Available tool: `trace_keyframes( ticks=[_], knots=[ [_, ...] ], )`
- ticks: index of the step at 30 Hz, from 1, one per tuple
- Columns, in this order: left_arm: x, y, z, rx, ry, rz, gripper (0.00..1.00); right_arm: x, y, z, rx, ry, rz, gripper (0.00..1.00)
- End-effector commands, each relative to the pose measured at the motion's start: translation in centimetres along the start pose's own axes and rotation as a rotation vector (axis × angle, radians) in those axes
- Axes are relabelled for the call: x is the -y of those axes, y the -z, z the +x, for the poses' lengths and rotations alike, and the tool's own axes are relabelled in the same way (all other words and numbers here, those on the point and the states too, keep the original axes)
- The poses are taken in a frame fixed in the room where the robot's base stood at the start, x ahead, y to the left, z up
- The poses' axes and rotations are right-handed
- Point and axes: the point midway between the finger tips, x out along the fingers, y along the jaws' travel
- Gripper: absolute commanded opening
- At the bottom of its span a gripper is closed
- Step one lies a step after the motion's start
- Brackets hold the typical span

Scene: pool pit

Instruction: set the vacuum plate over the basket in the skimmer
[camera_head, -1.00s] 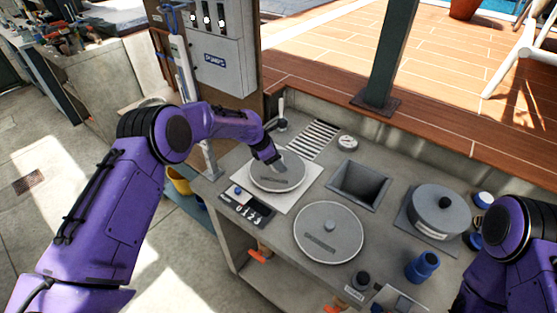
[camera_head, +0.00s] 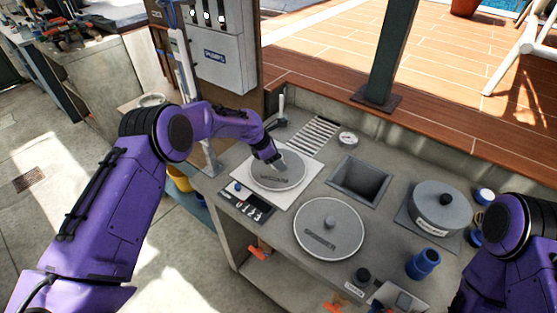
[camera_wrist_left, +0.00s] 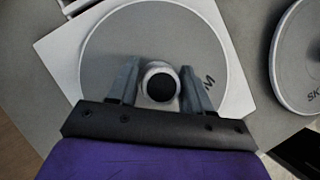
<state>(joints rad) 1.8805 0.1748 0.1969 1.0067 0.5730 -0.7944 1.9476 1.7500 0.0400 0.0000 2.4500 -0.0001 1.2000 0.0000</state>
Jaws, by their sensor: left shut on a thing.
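The vacuum plate (camera_head: 264,180) is a grey disc with a raised knob and dark lettering. It lies over a white square (camera_head: 297,195) at the counter's left. My left gripper (camera_head: 281,166) is shut on its knob; in the left wrist view the fingers (camera_wrist_left: 160,85) stand on both sides of the dark-topped knob, above the grey plate (camera_wrist_left: 130,35). A second grey disc, the skimmer lid (camera_head: 343,245), lies on the counter in front, with its own knob and lettering. No basket shows; what is under either disc is hidden. My right gripper is out of view.
An open square well (camera_head: 366,183) is in the counter behind the skimmer lid. A lidded grey pot (camera_head: 440,208) and a blue cup (camera_head: 423,264) stand to the right. A slotted grate (camera_head: 314,134) and a round gauge (camera_head: 348,139) are behind. A dark digit panel (camera_head: 246,203) lies in front of the white square.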

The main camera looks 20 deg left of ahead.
Motion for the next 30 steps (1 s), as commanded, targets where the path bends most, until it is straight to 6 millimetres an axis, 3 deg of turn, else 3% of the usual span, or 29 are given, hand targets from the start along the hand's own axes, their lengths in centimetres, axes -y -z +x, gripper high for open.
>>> trace_keyframes(
  ticks=[26, 27, 30],
  knots=[
    [0.03, 0.37, 0.58, -0.001, 0.000, 0.000, 0.06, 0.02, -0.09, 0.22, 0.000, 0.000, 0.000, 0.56],
    [0.04, 0.38, 0.59, -0.001, 0.001, 0.001, 0.53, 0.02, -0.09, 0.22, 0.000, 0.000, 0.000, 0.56],
    [0.04, 0.38, 0.59, -0.001, 0.001, 0.001, 0.79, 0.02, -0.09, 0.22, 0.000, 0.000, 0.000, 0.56]
  ],
)
